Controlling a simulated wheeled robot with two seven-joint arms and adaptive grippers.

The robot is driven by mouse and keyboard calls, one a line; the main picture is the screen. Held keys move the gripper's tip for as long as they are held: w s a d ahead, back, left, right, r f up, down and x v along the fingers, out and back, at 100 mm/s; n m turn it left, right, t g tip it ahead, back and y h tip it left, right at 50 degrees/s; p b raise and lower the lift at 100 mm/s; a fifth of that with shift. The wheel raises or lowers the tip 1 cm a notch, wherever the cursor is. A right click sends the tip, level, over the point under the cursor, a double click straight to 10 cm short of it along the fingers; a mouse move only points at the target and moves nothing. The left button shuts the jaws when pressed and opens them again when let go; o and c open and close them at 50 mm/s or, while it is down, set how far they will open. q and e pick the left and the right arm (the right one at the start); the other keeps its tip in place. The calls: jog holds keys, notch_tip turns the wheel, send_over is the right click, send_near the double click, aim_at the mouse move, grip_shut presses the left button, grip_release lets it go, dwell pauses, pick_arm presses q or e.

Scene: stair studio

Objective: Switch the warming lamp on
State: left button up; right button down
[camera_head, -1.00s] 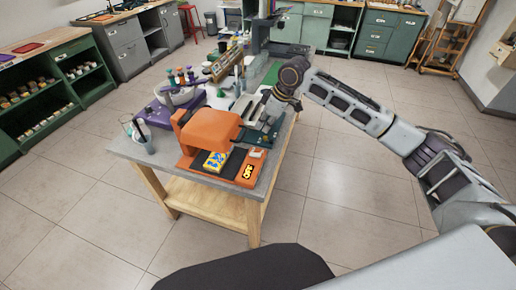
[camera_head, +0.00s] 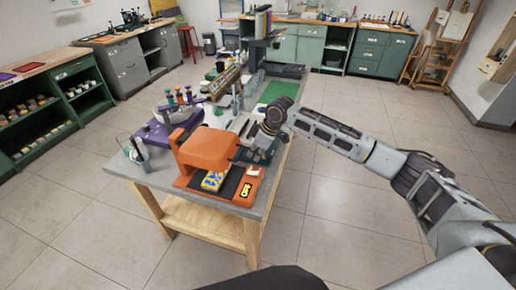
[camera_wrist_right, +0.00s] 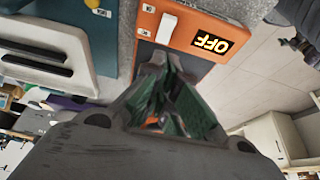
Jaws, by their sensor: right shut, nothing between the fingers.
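The orange warming lamp (camera_head: 207,148) stands on a flat orange base near the front of the workbench. Its display (camera_head: 244,190) reads OFF in the right wrist view (camera_wrist_right: 212,42). A white rocker switch (camera_head: 253,171) sits on the base beside the display; it also shows in the right wrist view (camera_wrist_right: 167,28). A yellow and blue block (camera_head: 213,180) lies under the lamp's head. My right gripper (camera_head: 251,157) is shut and empty, just behind the switch. In the right wrist view its fingertips (camera_wrist_right: 154,62) point towards the switch; I cannot tell whether they touch. My left gripper is not in view.
On the workbench (camera_head: 128,170), a purple stand (camera_head: 158,136) and a glass beaker (camera_head: 138,150) stand left of the lamp. Other equipment and a green mat (camera_head: 278,92) lie behind. The floor right of the bench is clear.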

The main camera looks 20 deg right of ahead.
aim_at(249, 172)
jog(key=x, duration=0.3)
jog(key=shift+w+a+f, duration=0.1)
jog(key=shift+a+f, duration=0.05)
jog(key=shift+f, duration=0.15)
jog(key=shift+s+d+f, duration=0.15)
jog(key=shift+d+f, duration=0.05)
jog(key=shift+f, duration=0.25)
jog(key=shift+s+d+f, duration=0.1)
jog(key=shift+d+f, duration=0.1)
jog(key=shift+f, duration=0.25)
jog(key=shift+s+d+f+p, duration=0.1)
jog(key=shift+d+f+p, duration=0.1)
jog(key=shift+f, duration=0.25)
jog(key=shift+s+d+f+p, duration=0.1)
jog(key=shift+f+p, duration=0.05)
jog(key=shift+f, duration=0.3)
jog(key=shift+s+f, duration=0.1)
jog(key=shift+f, duration=0.05)
jog(key=shift+s+d+f+t+y, duration=0.25)
jog(key=shift+d+f+t+y, duration=0.2)
jog(key=shift+y, duration=0.35)
jog(key=shift+r, duration=0.1)
jog(key=shift+w+a, duration=0.25)
jog(key=shift+a, duration=0.1)
jog(key=shift+w+a+r+p, duration=0.2)
jog(key=shift+a+p, duration=0.1)
jog(key=shift+a, duration=0.1)
